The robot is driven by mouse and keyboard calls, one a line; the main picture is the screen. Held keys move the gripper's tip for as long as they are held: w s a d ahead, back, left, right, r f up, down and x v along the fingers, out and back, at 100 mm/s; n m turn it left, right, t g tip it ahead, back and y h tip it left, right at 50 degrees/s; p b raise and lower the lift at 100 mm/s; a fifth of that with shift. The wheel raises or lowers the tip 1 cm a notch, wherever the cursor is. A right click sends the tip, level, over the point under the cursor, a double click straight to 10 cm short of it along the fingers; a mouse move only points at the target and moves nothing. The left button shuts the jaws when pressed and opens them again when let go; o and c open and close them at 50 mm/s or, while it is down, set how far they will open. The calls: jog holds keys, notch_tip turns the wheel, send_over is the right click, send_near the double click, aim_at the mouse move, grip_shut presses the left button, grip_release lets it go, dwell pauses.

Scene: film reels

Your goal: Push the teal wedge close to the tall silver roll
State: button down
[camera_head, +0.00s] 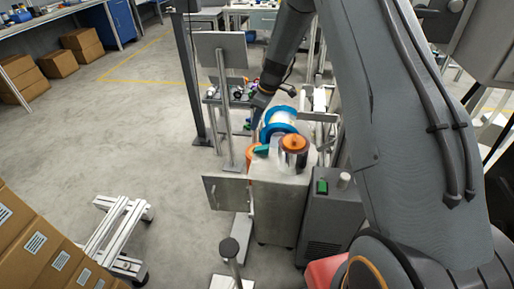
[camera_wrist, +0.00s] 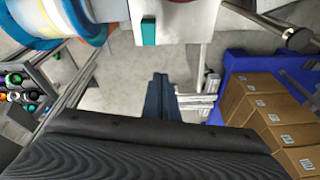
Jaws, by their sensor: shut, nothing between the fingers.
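The teal wedge (camera_head: 261,149) lies on the top of the grey cabinet, near its left edge. It also shows in the wrist view (camera_wrist: 149,31) at the top centre, on a pale surface. The tall silver roll (camera_head: 292,160) stands upright with an orange top, to the right of the wedge, with a small gap that is hard to judge. My gripper (camera_wrist: 159,95) is shut and empty, below the wedge in the wrist view and apart from it. In the head view, my gripper (camera_head: 256,108) is behind the wedge, its tip partly hidden beside the blue reel.
A blue-flanged reel (camera_head: 279,121) lies behind the wedge and roll; it fills the upper left of the wrist view (camera_wrist: 62,22). An orange reel (camera_head: 251,157) is at the cabinet's left edge. A grey stand (camera_head: 222,80) rises to the left. Cartons (camera_wrist: 262,108) show at the right.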

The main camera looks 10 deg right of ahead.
aim_at(262, 149)
jog(key=shift+n, duration=0.9)
jog(key=shift+w+a+f+p, duration=0.1)
jog(key=shift+w+f+p, duration=0.4)
jog(key=shift+f, duration=1.75)
jog(key=shift+w+a+f+p, duration=0.1)
jog(key=shift+w+f+p, duration=0.3)
jog(key=shift+f, duration=1.8)
jog(key=shift+w+f+p, duration=0.25)
jog(key=shift+w+f, duration=0.45)
jog(key=shift+f, duration=1.55)
